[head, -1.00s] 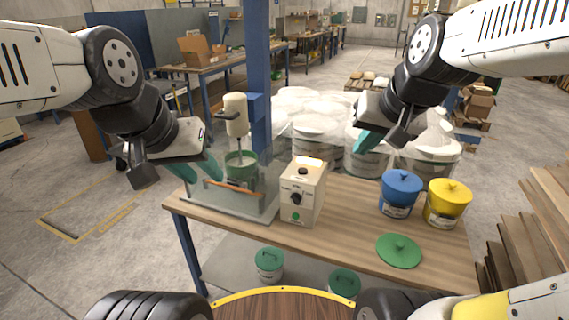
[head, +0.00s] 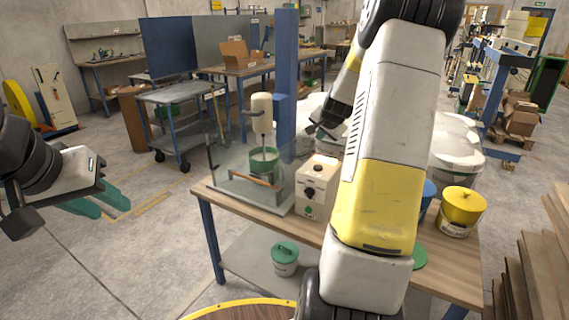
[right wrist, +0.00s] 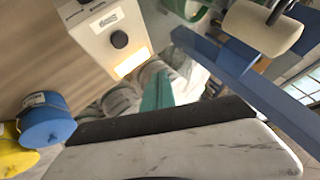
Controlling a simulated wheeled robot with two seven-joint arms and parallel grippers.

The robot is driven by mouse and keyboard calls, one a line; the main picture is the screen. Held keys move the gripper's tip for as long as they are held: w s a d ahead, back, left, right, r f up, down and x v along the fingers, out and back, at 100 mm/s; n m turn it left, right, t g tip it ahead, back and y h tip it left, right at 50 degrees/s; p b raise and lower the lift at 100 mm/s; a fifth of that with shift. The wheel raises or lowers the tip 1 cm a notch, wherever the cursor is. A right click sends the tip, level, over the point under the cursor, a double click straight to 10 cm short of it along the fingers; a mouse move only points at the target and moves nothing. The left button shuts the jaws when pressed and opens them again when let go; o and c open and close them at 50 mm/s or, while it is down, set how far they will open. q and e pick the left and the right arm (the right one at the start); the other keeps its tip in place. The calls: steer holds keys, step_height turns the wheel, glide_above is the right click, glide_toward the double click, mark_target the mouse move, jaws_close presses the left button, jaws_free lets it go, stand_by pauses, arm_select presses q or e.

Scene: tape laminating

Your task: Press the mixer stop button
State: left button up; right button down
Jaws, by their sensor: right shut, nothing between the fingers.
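The cream control box (head: 327,172) stands on the wooden table, right of the mixer (head: 262,115). Its front has a black knob (head: 310,192) and a small green round spot (head: 308,210). The box also shows in the right wrist view (right wrist: 90,42), with a black round part (right wrist: 119,39) and a bright panel (right wrist: 132,62). I cannot tell which part is the stop button. My right gripper (head: 318,130) is above and behind the box, apart from it; its shut teal fingers show in the right wrist view (right wrist: 157,92). My left gripper (head: 103,208) is open and empty, left of the table.
The mixer stands over a green bowl (head: 264,158) behind a clear guard with an orange handle (head: 258,182). A yellow bucket (head: 462,208) and a partly hidden blue bucket (head: 428,200) stand at the table's right. White drums (head: 455,150) and a blue post (head: 286,80) are behind.

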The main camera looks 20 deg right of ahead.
mark_target(318, 168)
steer(key=shift+f, duration=5.35)
steer(key=shift+r, duration=0.9)
steer(key=shift+r, duration=2.5)
